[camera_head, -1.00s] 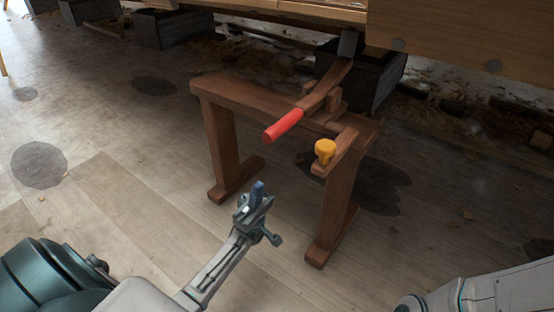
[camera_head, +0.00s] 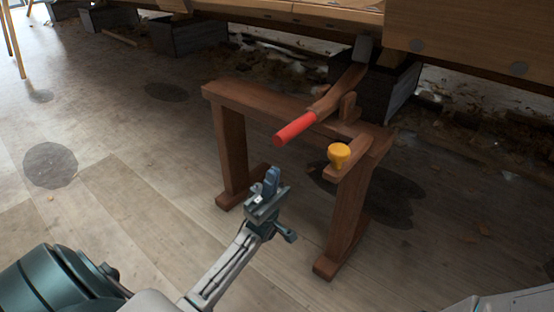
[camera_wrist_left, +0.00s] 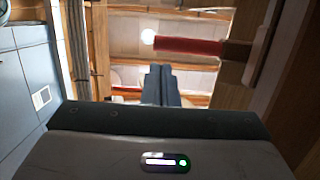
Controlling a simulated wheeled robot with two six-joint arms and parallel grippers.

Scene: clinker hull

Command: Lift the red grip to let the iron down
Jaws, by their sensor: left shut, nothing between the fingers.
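The red grip (camera_head: 295,129) is the near end of a wooden lever (camera_head: 338,87) that rests across a brown wooden trestle (camera_head: 262,103). The lever's far end meets a grey block, the iron (camera_head: 362,48), by the hull's underside. My left gripper (camera_head: 271,180) is shut and empty, in front of the trestle and below the red grip in the picture, apart from it. In the left wrist view the shut fingers (camera_wrist_left: 160,82) point up the picture, and the red grip (camera_wrist_left: 188,46) lies crosswise beyond their tips. My right gripper is not in view.
A yellow knob (camera_head: 339,155) sits on the trestle's right end, close to the red grip. The planked hull (camera_head: 460,38) overhangs the back, with dark blocks (camera_head: 190,34) under it. The floor (camera_head: 110,215) left of the trestle is clear.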

